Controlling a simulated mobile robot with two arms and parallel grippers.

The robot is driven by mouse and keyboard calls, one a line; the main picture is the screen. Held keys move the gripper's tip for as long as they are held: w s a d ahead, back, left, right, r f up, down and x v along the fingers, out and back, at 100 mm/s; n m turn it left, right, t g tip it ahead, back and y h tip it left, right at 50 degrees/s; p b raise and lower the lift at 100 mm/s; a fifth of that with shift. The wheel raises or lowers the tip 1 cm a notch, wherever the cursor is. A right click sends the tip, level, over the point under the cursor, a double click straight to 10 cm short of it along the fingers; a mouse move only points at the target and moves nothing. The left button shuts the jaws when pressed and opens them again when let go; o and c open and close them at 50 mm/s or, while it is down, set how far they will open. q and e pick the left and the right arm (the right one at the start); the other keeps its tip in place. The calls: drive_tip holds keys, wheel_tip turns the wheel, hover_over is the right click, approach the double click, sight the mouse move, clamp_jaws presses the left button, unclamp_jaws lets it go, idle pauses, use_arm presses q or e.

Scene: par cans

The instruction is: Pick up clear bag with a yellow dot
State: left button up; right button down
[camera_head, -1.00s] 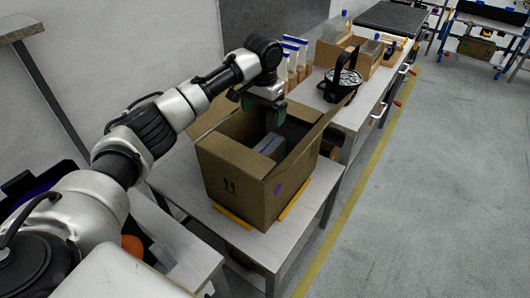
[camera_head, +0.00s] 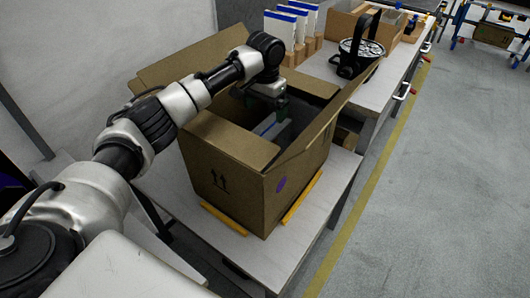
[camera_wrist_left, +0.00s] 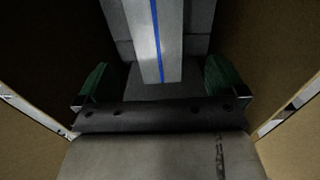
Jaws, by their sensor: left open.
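I cannot make out a clear bag with a yellow dot in either view. An open cardboard box (camera_head: 222,185) stands on a table in front of me. Inside it is a pale grey item with a blue stripe (camera_head: 271,124); it also shows in the left wrist view (camera_wrist_left: 143,45). My left gripper (camera_head: 268,104) is at the box's opening, pointing down, with its green fingers apart. In the left wrist view the fingers (camera_wrist_left: 159,82) are on either side of the striped item's near end, apparently not gripping it. The dark box interior is partly hidden by my arm and flaps.
The box flaps stand up around my left gripper. Behind are a black par can (camera_head: 361,50), several white-and-blue packages (camera_head: 294,27) and a wooden crate (camera_head: 346,24) on a bench. Yellow strips (camera_head: 302,196) lie along the box's base. The floor (camera_head: 440,200) at right is clear.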

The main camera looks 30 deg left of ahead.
sight(266, 131)
use_arm(q)
wheel_tip(266, 131, down, 4)
drive_tip(key=shift+r, duration=0.25)
drive_tip(key=f, duration=0.4)
drive_tip(key=shift+s+d+b, duration=0.15)
drive_tip(key=shift+d+b, duration=0.05)
drive_tip(key=shift+b, duration=0.1)
drive_tip(key=shift+f, duration=0.7)
drive_tip(key=c, duration=0.9)
drive_tip(key=shift+r, duration=0.2)
